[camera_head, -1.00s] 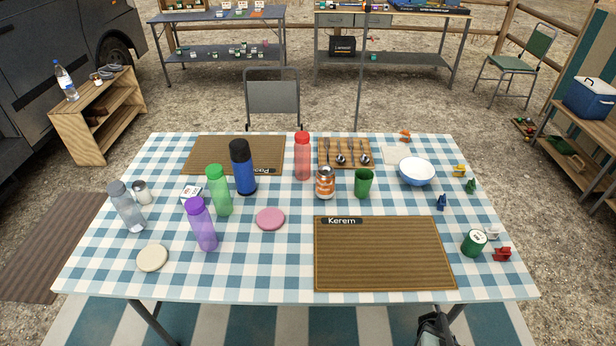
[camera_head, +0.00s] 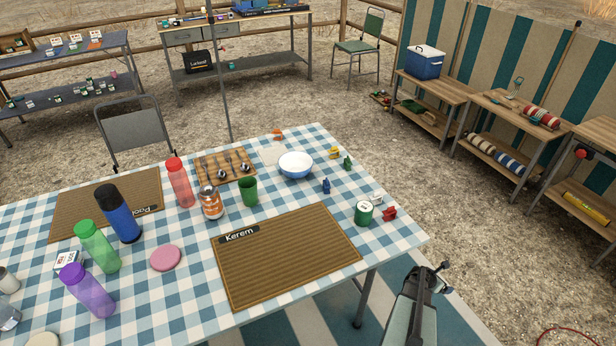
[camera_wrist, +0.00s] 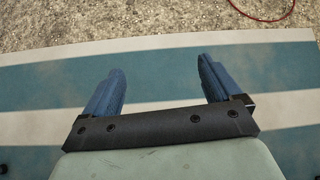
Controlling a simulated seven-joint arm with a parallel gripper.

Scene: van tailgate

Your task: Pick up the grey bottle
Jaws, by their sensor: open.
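The grey bottle (camera_head: 8,317) shows only as a cut-off part at the lower left edge of the head view, on the checked table (camera_head: 200,318). The rest of it is out of frame. My gripper (camera_head: 446,277) is off the table's near right side, far to the right of the bottle. In the wrist view my gripper (camera_wrist: 160,72) is open and empty, its two blue fingers wide apart over the striped mat (camera_wrist: 160,110). The bottle is not in the wrist view.
Purple (camera_head: 88,290), green (camera_head: 97,246), blue (camera_head: 118,213) and red (camera_head: 179,183) bottles stand on the table. A bowl (camera_head: 296,166), a green cup (camera_head: 248,191) and a green can (camera_head: 364,213) stand further right. Shelves (camera_head: 515,135) line the right. Ground between is clear.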

